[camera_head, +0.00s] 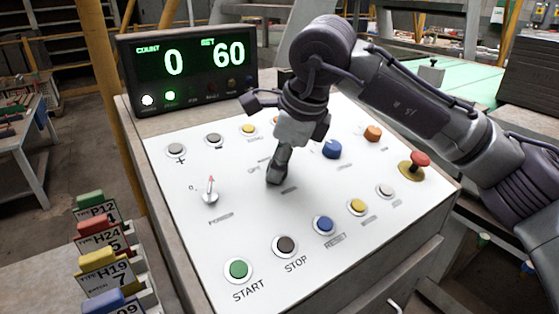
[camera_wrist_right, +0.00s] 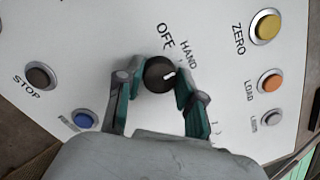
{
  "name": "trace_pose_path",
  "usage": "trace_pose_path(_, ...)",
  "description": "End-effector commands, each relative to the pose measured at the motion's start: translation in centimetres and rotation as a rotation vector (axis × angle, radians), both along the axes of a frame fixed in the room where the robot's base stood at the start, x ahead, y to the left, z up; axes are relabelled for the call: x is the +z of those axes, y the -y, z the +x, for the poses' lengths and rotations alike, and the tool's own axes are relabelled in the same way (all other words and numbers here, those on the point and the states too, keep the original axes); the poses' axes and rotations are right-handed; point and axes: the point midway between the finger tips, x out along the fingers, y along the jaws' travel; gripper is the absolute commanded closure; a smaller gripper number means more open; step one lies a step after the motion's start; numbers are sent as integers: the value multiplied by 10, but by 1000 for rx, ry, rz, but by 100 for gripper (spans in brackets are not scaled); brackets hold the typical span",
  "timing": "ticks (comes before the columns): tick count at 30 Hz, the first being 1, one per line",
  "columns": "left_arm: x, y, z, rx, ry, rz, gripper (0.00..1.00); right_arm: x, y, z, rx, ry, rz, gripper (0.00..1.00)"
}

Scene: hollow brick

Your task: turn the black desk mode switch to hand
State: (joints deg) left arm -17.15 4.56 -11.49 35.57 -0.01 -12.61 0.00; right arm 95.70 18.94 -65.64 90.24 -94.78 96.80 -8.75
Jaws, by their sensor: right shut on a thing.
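The black desk mode switch (camera_wrist_right: 158,73) is a round knob with a white pointer mark, on the white panel in the right wrist view. The mark points right and slightly up in that view. The labels OFF (camera_wrist_right: 165,35) and HAND (camera_wrist_right: 188,53) are printed above it and to its upper right; another label is mostly hidden by a finger. My right gripper (camera_wrist_right: 154,84) has its teal-padded fingers on either side of the knob, shut on it. In the head view my right gripper (camera_head: 278,174) reaches down to the panel middle and hides the switch. My left gripper is not in view.
Around the switch are a power toggle (camera_head: 210,190), a blue knob (camera_head: 331,149), a reset button (camera_head: 324,224), start (camera_head: 238,269) and stop (camera_head: 286,246) buttons, and a red mushroom button (camera_head: 420,160). A display (camera_head: 190,62) stands behind. Tagged blocks (camera_head: 100,258) are at left.

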Motion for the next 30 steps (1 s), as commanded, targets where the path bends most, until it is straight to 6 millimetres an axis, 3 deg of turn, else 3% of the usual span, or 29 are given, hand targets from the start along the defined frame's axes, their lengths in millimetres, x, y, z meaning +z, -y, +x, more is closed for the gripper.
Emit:
trace_pose_path(1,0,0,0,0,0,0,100,1,0,0,-1,2,2,97)
trace_pose_path(2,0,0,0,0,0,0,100,1,0,0,-1,2,2,61)
trace_pose_path(6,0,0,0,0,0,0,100,1,0,0,-1,2,1,38)
trace_pose_path(17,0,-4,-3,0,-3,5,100,4,1,-1,-1,2,1,38)
trace_pose_path(20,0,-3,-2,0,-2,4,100,15,4,-3,-3,3,1,38)
trace_pose_path(30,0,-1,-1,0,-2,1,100,80,22,-22,-3,5,2,38)
